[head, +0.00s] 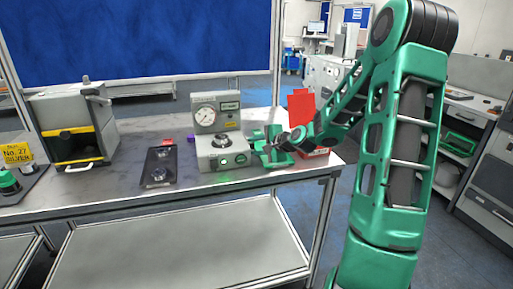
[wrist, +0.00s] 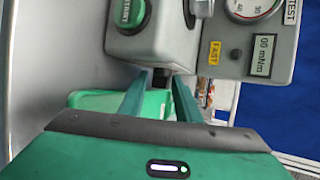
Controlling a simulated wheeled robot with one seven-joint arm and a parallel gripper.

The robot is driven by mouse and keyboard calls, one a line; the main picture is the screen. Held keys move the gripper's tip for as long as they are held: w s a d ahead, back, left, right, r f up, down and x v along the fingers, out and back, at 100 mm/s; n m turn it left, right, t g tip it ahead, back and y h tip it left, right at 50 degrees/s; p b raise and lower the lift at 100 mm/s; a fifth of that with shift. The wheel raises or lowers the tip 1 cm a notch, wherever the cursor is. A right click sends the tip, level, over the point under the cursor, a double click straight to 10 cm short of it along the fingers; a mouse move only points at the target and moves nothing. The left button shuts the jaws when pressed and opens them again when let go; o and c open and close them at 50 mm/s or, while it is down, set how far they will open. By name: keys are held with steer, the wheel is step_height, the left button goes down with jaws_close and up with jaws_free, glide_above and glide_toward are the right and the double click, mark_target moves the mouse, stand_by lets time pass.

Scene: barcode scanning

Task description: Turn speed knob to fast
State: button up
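The grey tester (head: 222,150) with a round dial stands on the bench, and its side with a green START button (wrist: 130,14) shows close up in the wrist view. A yellow FAST label (wrist: 214,53) is on its grey face. A small dark part (wrist: 160,82), possibly the speed knob, lies at my fingertips; its pointer is not readable. My gripper (head: 268,148) is at the right side of the tester. In the wrist view my gripper (wrist: 160,86) has its two fingers apart, tips at the tester's edge. I cannot tell whether they touch the dark part.
A black tray (head: 159,168) with metal parts lies left of the tester. A grey box with a yellow stripe (head: 72,127) stands farther left. Red bins (head: 301,105) stand behind my gripper near the bench's right edge. The bench front (head: 110,187) is clear.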

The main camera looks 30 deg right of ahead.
steer(key=c, duration=0.7)
steer(key=shift+c, duration=0.2)
steer(key=shift+w+r+g, duration=0.1)
steer(key=shift+g, duration=0.7)
steer(key=shift+m+g, duration=0.4)
steer(key=shift+g, duration=0.4)
steer(key=o, duration=0.7)
steer(key=shift+o, duration=0.2)
steer(key=shift+r, duration=0.1)
